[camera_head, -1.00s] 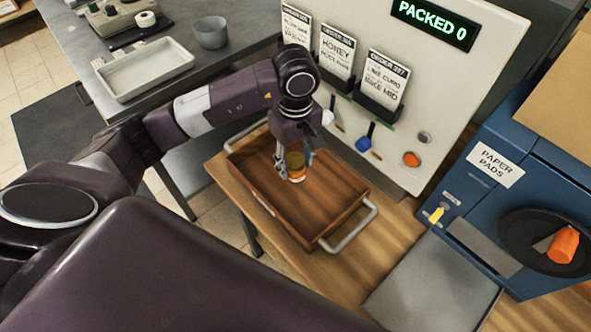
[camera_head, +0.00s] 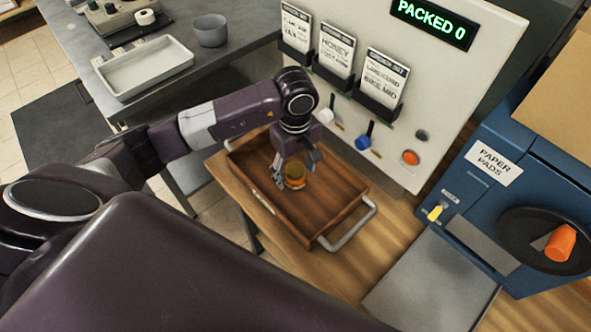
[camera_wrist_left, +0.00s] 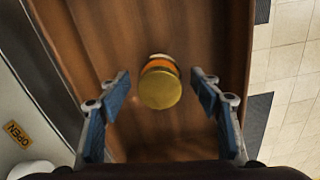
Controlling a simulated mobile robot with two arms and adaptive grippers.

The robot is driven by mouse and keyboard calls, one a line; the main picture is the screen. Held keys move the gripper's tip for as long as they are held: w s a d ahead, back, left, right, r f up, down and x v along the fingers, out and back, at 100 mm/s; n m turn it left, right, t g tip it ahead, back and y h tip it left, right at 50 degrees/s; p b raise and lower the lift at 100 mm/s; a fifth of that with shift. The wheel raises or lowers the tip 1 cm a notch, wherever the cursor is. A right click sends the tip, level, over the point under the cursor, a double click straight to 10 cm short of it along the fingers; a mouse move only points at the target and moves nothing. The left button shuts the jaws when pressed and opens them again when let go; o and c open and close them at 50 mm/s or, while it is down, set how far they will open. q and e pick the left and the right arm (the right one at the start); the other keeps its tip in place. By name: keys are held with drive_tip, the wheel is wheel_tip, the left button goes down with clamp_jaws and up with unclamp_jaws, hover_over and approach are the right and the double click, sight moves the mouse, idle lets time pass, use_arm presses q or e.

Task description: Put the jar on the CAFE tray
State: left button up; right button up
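The jar (camera_head: 296,182), with a gold lid and an orange band, stands upright on the floor of a brown wooden tray (camera_head: 325,214) with metal handles. A small pale label on the tray's near side is too small to read. My left gripper (camera_head: 295,174) is over the tray, its fingers down around the jar. In the left wrist view the fingers (camera_wrist_left: 163,78) are spread, with the jar's lid (camera_wrist_left: 160,90) between them and a gap on both sides. The tray's floor (camera_wrist_left: 90,40) shows around the jar there. My right gripper is not in view.
The tray sits on a wooden bench (camera_head: 395,225). A blue PAPER PADS machine (camera_head: 480,200) is at right. A grey table (camera_head: 240,70) with a white bin (camera_head: 145,68) is behind left.

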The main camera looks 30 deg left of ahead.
sight(296, 169)
use_arm(q)
drive_tip(key=shift+r, duration=0.2)
wheel_tip(296, 169, up, 10)
drive_tip(key=shift+w+r+b, duration=0.1)
drive_tip(key=shift+r+b, duration=0.15)
drive_tip(key=shift+b, duration=0.95)
drive_tip(key=shift+r, duration=0.7)
drive_tip(key=shift+f, duration=0.1)
